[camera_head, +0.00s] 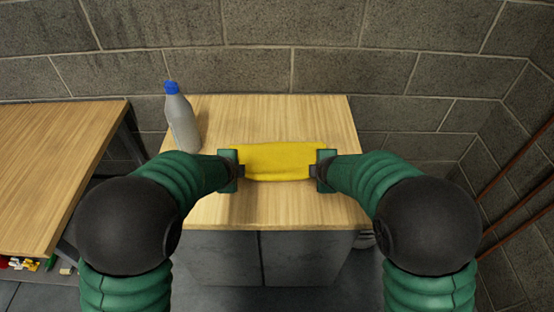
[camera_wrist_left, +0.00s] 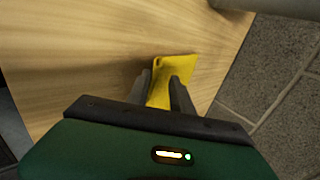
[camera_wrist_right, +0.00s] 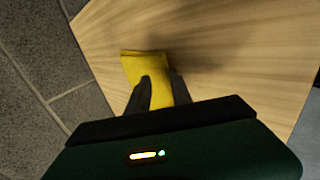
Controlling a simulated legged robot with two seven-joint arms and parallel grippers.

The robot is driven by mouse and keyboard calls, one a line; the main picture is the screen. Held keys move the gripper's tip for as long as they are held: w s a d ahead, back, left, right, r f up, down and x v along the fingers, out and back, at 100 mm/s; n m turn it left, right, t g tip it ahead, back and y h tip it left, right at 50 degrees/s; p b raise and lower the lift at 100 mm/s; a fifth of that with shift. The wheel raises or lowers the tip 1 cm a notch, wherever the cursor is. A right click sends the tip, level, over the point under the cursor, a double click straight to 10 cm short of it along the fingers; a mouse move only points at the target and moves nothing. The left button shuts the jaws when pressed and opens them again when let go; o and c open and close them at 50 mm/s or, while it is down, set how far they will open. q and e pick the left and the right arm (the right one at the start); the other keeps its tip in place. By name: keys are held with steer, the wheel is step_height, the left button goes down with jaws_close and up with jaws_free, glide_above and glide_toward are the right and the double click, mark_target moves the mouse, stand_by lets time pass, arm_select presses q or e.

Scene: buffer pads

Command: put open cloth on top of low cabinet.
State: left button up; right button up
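A yellow cloth (camera_head: 278,161) is stretched between my two grippers over the top of the low cabinet (camera_head: 285,210). My left gripper (camera_head: 238,168) is at the cloth's left end, and its fingers close on the cloth (camera_wrist_left: 172,70) in the left wrist view. My right gripper (camera_head: 318,167) is at the right end, and its fingers close on the cloth (camera_wrist_right: 145,67) in the right wrist view. The cloth is at or just above the wooden top; I cannot tell whether it touches. The fingertips are partly hidden by the cloth in the head view.
A grey bottle with a blue cap (camera_head: 181,118) stands on the cabinet's back left, close to my left gripper. A wooden table (camera_head: 55,160) is at the left. A block wall (camera_head: 300,60) is behind. The cabinet's front and back right are clear.

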arm_select(q)
steer(key=shift+o, duration=1)
arm_select(e)
steer(key=shift+o, duration=1.1)
arm_select(q)
steer(key=shift+d+r, duration=0.1)
steer(key=shift+d, duration=0.1)
arm_select(e)
steer(key=shift+d, duration=0.2)
arm_select(q)
steer(key=r, duration=0.2)
steer(key=shift+s+r, duration=0.3)
steer(key=shift+s, duration=0.1)
arm_select(e)
steer(key=r, duration=0.2)
steer(key=shift+s+r, duration=0.35)
steer(key=shift+s, duration=0.05)
arm_select(q)
steer(key=v, duration=0.8)
arm_select(e)
steer(key=v, duration=0.8)
steer(key=shift+a, duration=0.1)
